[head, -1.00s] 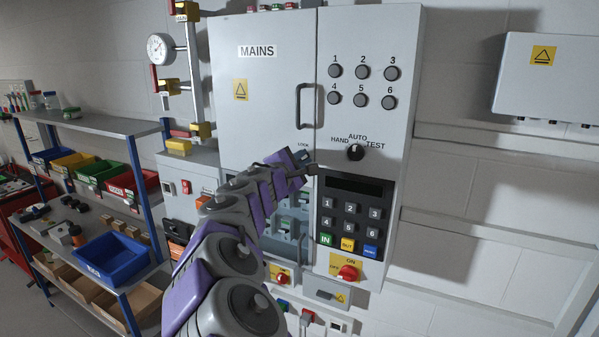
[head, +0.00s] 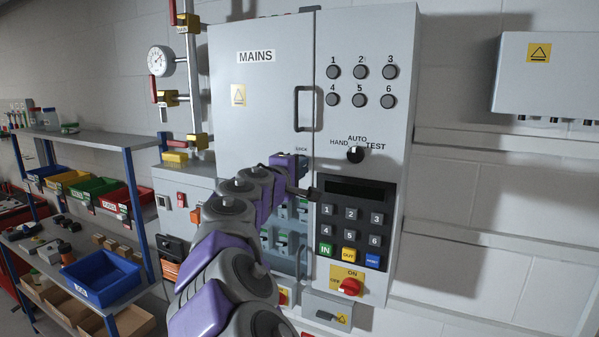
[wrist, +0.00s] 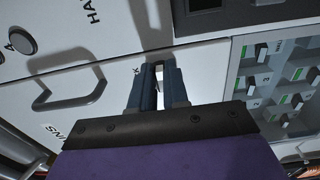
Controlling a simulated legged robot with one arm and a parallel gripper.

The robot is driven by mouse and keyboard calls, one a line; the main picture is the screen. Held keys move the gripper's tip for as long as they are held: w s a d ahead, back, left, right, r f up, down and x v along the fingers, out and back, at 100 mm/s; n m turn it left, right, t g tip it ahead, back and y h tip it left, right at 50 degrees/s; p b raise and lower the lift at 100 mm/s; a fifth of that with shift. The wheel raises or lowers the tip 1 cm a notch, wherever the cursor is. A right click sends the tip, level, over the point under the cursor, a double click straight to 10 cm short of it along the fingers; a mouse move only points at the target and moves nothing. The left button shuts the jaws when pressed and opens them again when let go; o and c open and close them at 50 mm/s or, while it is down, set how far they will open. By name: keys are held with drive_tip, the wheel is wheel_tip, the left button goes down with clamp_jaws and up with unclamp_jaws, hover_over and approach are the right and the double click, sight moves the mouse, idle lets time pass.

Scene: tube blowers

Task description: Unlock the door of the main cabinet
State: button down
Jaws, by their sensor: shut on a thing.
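The main cabinet (head: 260,120) has a grey door marked MAINS, a dark handle (head: 298,108) and a LOCK label (head: 301,149). The door looks closed. My gripper (head: 312,192) is at the door's right edge, just below the LOCK label. In the wrist view, the dark fingers of my gripper (wrist: 158,88) are close together near the end of the label. They are shut on the lock (wrist: 159,80), of which only a small light part shows between them. The rest of it is hidden by the fingers.
A keypad panel (head: 352,215) is right of my gripper, with a HAND/AUTO/TEST knob (head: 355,155) above it. Breaker switches (head: 283,240) sit below, partly behind my arm. A shelf with bins (head: 100,275) stands at the left.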

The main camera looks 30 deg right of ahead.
drive_tip(key=shift+f, duration=0.2)
drive_tip(key=c, duration=1.1)
unclamp_jaws()
drive_tip(key=shift+w+d, duration=0.1)
drive_tip(key=shift+r, duration=0.1)
drive_tip(key=b+v, duration=0.1)
drive_tip(key=v, duration=1.6)
drive_tip(key=shift+a, duration=0.25)
